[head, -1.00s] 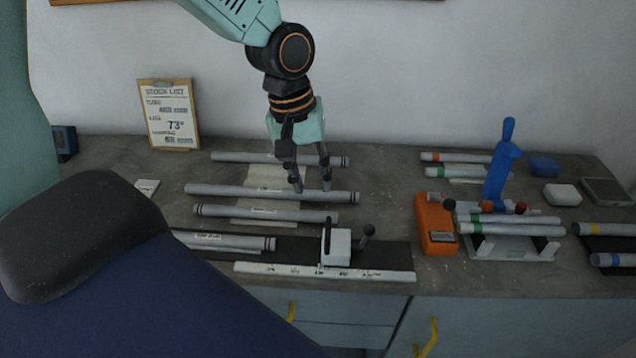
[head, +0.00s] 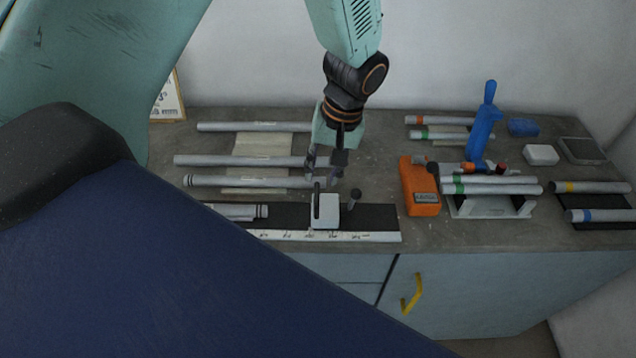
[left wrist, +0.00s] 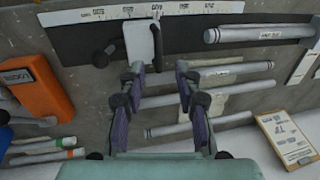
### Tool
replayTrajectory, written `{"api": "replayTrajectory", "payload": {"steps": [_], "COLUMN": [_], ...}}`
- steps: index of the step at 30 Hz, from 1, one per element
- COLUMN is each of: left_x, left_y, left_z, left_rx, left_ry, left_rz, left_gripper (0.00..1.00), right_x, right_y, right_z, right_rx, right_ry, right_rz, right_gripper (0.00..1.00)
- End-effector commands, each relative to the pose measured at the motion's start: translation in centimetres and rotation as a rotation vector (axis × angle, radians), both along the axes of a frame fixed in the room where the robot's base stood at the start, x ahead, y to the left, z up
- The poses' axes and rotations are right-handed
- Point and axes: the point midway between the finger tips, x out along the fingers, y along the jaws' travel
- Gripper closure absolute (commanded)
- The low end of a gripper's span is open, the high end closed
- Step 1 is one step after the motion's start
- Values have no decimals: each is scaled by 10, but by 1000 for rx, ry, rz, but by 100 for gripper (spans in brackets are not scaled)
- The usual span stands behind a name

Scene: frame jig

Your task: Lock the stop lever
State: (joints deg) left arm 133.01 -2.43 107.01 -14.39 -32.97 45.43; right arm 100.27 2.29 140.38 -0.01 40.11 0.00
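The stop (head: 326,212) is a white block on a dark rail behind a white ruler strip. Its thin black lever (head: 317,203) stands up along the block's left side in the head view. A black knob (head: 354,197) on a short stem is on the right. In the left wrist view the lever (left wrist: 157,47) and stop (left wrist: 139,42) appear just beyond the fingertips. My left gripper (head: 323,173) points down just behind the stop. In the left wrist view its fingers (left wrist: 160,71) are apart with nothing held between them. My right gripper is out of view.
Several grey tubes (head: 250,161) lie left of and behind the stop. An orange device (head: 420,187) stands to its right, beside a white tube cradle (head: 490,209) and a blue upright tool (head: 482,130). A dark blue shape fills the lower left foreground.

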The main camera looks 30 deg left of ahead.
Motion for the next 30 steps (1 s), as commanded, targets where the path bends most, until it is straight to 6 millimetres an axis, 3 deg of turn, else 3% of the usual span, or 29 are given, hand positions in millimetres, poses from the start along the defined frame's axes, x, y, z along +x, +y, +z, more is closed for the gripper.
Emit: {"api": "replayTrajectory", "payload": {"steps": [9, 21, 30], "left_x": [-5, -5, -5], "left_y": [7, 9, 9], "left_z": [-42, -50, -50], "left_rx": [-1, -1, -1], "left_ry": [1, -1, -1], "left_rz": [0, 1, 0], "left_gripper": [66, 66, 92], "right_x": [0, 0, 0], "right_y": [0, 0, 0], "right_z": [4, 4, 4], "right_rx": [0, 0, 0], "right_ry": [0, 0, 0], "right_rz": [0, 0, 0], "right_gripper": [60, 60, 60]}}
